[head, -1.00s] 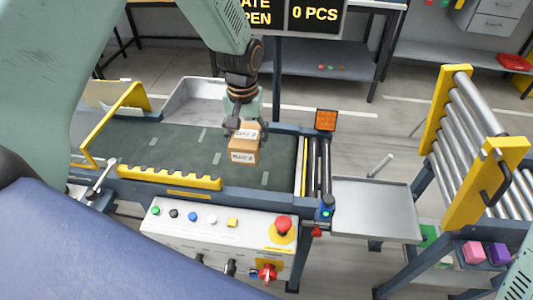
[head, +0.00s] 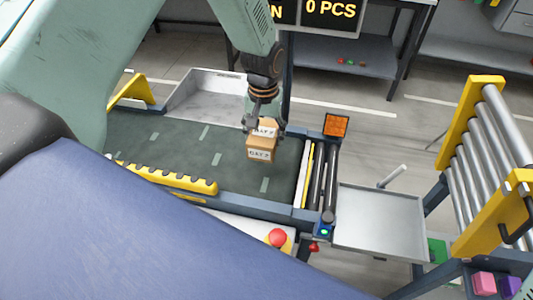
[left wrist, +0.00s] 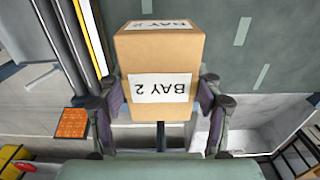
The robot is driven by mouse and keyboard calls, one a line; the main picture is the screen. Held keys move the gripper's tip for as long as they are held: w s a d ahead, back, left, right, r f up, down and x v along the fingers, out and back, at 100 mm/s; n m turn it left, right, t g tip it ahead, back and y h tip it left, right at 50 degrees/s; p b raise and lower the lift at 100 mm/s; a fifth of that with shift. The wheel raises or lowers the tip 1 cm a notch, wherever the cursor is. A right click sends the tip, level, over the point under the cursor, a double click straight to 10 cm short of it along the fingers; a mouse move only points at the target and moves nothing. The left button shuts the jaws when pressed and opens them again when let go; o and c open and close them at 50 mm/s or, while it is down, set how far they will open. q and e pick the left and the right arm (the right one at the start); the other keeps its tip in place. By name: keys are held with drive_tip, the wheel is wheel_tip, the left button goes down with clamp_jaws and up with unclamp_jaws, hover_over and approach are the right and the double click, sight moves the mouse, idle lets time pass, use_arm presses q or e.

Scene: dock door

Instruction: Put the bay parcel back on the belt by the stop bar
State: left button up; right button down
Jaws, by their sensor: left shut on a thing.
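The bay parcel (head: 261,147) is a small brown box with white "BAY 2" labels. My left gripper (head: 264,124) is shut on it, above the dark green belt (head: 225,165) toward its right end. In the left wrist view the parcel (left wrist: 160,60) sits between the two fingers (left wrist: 160,110), its label upside down. I cannot tell whether its underside touches the belt. A yellow and white strip (head: 305,177) crosses the belt's right end beside dark rollers; I cannot tell whether it is the stop bar. My right gripper is not in view.
A yellow notched rail (head: 165,177) lines the belt's near side. A grey tray (head: 205,90) lies behind it. An orange panel (head: 336,125) stands at the far right corner. A metal table (head: 378,222) and a roller rack (head: 490,160) stand to the right.

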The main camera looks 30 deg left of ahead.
use_arm(q)
drive_tip(key=shift+s+a+f, duration=0.1)
drive_tip(key=shift+s+f, duration=0.05)
drive_tip(key=shift+f, duration=0.45)
drive_tip(key=shift+s+f, duration=0.15)
drive_tip(key=shift+f, duration=0.4)
drive_tip(key=f, duration=0.3)
drive_tip(key=shift+w+f, duration=0.3)
drive_tip(key=shift+f, duration=0.4)
drive_tip(key=shift+s, duration=0.15)
drive_tip(key=shift+f, duration=0.1)
drive_tip(key=o, duration=1)
drive_tip(key=shift+f, duration=0.1)
drive_tip(key=o, duration=0.3)
